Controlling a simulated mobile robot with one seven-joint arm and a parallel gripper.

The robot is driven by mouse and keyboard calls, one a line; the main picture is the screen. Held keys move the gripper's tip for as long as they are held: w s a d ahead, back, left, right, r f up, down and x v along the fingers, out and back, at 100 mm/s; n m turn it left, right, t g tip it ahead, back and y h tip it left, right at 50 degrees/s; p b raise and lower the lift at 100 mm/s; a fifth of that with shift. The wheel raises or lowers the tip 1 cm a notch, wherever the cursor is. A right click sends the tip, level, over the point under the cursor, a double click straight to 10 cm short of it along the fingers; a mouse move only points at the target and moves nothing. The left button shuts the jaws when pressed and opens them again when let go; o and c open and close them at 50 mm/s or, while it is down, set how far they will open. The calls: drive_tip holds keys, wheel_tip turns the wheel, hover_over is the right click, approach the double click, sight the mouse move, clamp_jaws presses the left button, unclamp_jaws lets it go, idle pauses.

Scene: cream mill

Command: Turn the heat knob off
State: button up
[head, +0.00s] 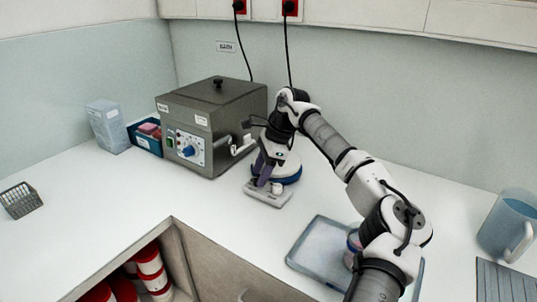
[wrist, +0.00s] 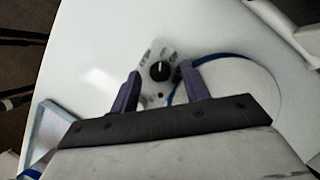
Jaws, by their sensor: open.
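A small device with a round white plate (wrist: 240,88) and a blue rim (head: 290,176) stands on the counter, right of a grey metal box. Its pale front panel (head: 262,196) carries a black round knob (wrist: 159,71) with a light pointer mark; in the head view the knob area is small and partly hidden by my gripper. The panel's lettering is too small to read. My gripper (head: 266,177) points down over this device. In the wrist view its two purple fingers (wrist: 160,74) are open and apart, with the knob showing between their tips. Contact with the knob cannot be told.
The grey box (head: 228,127) has a blue dial (head: 187,151) and a side tap (head: 243,145). A blue bin (head: 146,145), a clear container (head: 107,127) and a wire basket (head: 20,201) stand left. A shallow tray (head: 312,252) lies under my arm; a jug (head: 507,222) stands right.

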drive_tip(key=s+v, duration=0.1)
drive_tip(key=v, duration=1.2)
drive_tip(key=shift+w+b, duration=0.45)
drive_tip(key=shift+w, duration=0.05)
drive_tip(key=shift+a, duration=0.15)
